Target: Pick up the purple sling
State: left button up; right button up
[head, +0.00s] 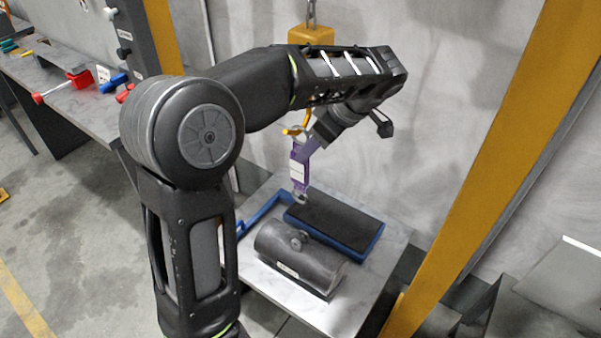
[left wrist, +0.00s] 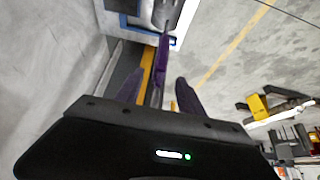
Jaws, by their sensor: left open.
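The purple sling (head: 302,183) hangs upright with a white label, below a yellow-orange hook (head: 294,131) in the head view. A metal fitting is at its lower end, over the table. My left gripper (head: 308,148) is at the upper part of the sling, and its fingers partly cover it. In the left wrist view the sling (left wrist: 164,55) runs between the two spread fingers of my left gripper (left wrist: 159,78). Whether a finger touches it I cannot tell. My right gripper is not in view.
A dark grey barrel (head: 292,262) with a lug on top lies on the small table (head: 338,316). Behind it is a blue tray (head: 369,246) with a black insert. An orange hoist block (head: 312,35) hangs above; a yellow post (head: 480,190) stands at right.

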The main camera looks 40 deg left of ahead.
aim_at(300, 169)
pick_arm(q)
jog(key=shift+a+f, duration=0.1)
jog(key=shift+f, duration=0.1)
jog(key=shift+p+x, duration=0.65)
jog(key=shift+x, duration=1.95)
grip_shut()
jog(key=shift+w, duration=0.1)
